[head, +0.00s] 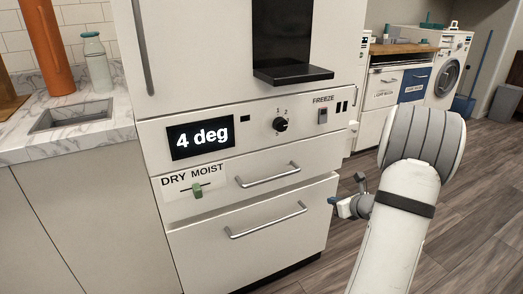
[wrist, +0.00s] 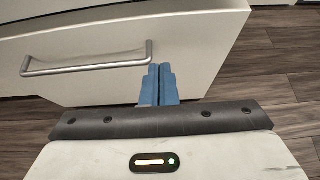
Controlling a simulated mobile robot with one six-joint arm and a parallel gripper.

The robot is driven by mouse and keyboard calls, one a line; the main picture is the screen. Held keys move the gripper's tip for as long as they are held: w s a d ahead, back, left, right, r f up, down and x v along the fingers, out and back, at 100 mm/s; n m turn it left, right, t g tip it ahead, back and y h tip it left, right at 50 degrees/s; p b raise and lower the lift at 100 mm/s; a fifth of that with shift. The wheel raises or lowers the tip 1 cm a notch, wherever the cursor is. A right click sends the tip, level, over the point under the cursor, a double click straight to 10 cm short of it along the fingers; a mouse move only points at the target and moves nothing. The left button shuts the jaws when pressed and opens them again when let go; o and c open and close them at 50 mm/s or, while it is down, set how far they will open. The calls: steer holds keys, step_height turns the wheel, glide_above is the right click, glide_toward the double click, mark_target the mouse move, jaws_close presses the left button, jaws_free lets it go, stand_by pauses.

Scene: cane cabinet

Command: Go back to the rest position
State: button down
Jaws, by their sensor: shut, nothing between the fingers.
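My gripper (head: 334,201) is at the right side of the white fridge (head: 195,60), near the right edge of its lower drawer (head: 285,240). In the wrist view, its blue fingers (wrist: 160,84) are pressed together with nothing between them. They point at the drawer front (wrist: 190,35), just right of the metal bar handle (wrist: 85,63), and do not grip it. Whether the fingertips touch the drawer front cannot be told. The lower drawer seems to stand slightly forward of the upper drawer (head: 245,172).
A marble counter (head: 60,140) with a green bottle (head: 97,62) and an orange vessel (head: 45,45) stands left of the fridge. A washing machine (head: 447,70) and a blue mop (head: 482,65) are at the back right. The wooden floor (head: 485,190) at right is clear.

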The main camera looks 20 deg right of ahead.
steer(key=shift+a+r, duration=0.1)
steer(key=s+a+r+n+g+y+p, duration=0.2)
steer(key=s+a+r+n+g+p, duration=0.1)
steer(key=a+r+n+p, duration=0.75)
steer(key=s+a+r+n+g+y+p, duration=0.3)
steer(key=a+r+n+p, duration=0.3)
steer(key=a+r, duration=0.8)
steer(key=s+a+r+n+g+h+p, duration=0.1)
steer(key=s+a+r+n+h+p, duration=0.2)
steer(key=s+r+n+p, duration=0.3)
steer(key=s+a+r+n+g+h+p, duration=0.2)
steer(key=s+a+r+n+h+p, duration=0.1)
steer(key=s+r+n+p, duration=0.4)
steer(key=s+a+r+n, duration=0.1)
steer(key=s+r+n, duration=0.2)
steer(key=r+n, duration=0.1)
steer(key=shift+a+n, duration=0.4)
steer(key=shift+n, duration=0.25)
